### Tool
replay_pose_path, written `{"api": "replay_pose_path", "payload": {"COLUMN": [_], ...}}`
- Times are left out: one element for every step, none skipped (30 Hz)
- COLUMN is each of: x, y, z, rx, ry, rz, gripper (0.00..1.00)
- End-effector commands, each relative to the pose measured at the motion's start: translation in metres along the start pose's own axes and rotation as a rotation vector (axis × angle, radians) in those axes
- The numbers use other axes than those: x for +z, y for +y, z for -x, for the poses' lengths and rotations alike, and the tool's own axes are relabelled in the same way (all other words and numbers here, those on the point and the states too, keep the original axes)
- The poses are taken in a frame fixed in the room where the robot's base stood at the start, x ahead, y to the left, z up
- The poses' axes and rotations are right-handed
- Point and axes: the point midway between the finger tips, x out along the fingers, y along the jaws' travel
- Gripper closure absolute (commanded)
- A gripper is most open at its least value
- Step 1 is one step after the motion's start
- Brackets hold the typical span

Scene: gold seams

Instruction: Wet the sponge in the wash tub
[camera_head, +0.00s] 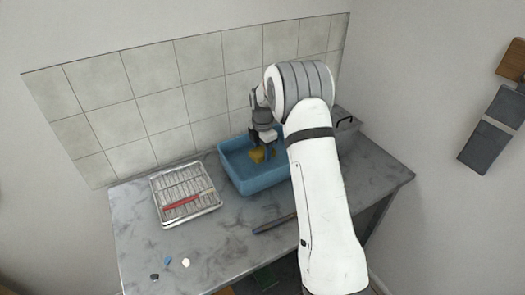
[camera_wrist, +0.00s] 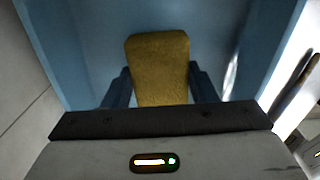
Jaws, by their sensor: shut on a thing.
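The yellow sponge (camera_wrist: 158,62) is held between the two dark fingers of my gripper (camera_wrist: 160,88) in the wrist view. In the head view the sponge (camera_head: 257,154) hangs under my gripper (camera_head: 264,147), inside the outline of the blue wash tub (camera_head: 262,183). The tub's blue walls (camera_wrist: 82,45) surround the sponge in the wrist view. I cannot tell whether the sponge touches the water or the tub floor. My arm hides the tub's right part.
A wire rack tray (camera_head: 167,215) with a red item (camera_head: 183,202) lies left of the tub. A dark-handled tool (camera_head: 274,223) lies in front of it. A grey bin (camera_head: 347,135) stands behind my arm. Small pieces (camera_head: 186,262) lie at the front left. Tiled wall (camera_head: 160,85) rises behind.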

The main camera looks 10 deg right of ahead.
Motion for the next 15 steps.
{"api": "replay_pose_path", "payload": {"x": [0.0, 0.0, 0.0, 0.0, 0.0, 0.0, 0.001, 0.001, 0.001, 0.001, 0.001, 0.001, 0.001, 0.001, 0.001], "y": [0.0, 0.0, 0.0, 0.0, 0.0, 0.0, 0.0, 0.0, 0.0, 0.0, 0.0, 0.0, 0.0, 0.0, 0.0], "z": [0.0, 0.0, 0.0, 0.001, 0.001, 0.003, 0.004, 0.006, 0.009, 0.011, 0.014, 0.017, 0.02, 0.022, 0.025], "rx": [0.0, 0.0, 0.0, 0.0, 0.0, 0.0, 0.0, 0.0, 0.0, 0.0, 0.0, 0.001, 0.001, 0.001, 0.001], "ry": [0.0, 0.0, 0.0, 0.0, 0.0, 0.0, 0.0, 0.0, 0.0, 0.0, 0.0, 0.0, 0.0, 0.0, 0.0], "rz": [0.0, 0.0, 0.0, 0.0, -0.001, -0.001, -0.001, -0.001, -0.001, -0.001, -0.001, -0.001, -0.001, -0.001, -0.001], "gripper": [0.66, 0.66, 0.66, 0.66, 0.66, 0.66, 0.66, 0.66, 0.66, 0.66, 0.66, 0.66, 0.66, 0.66, 0.66]}}
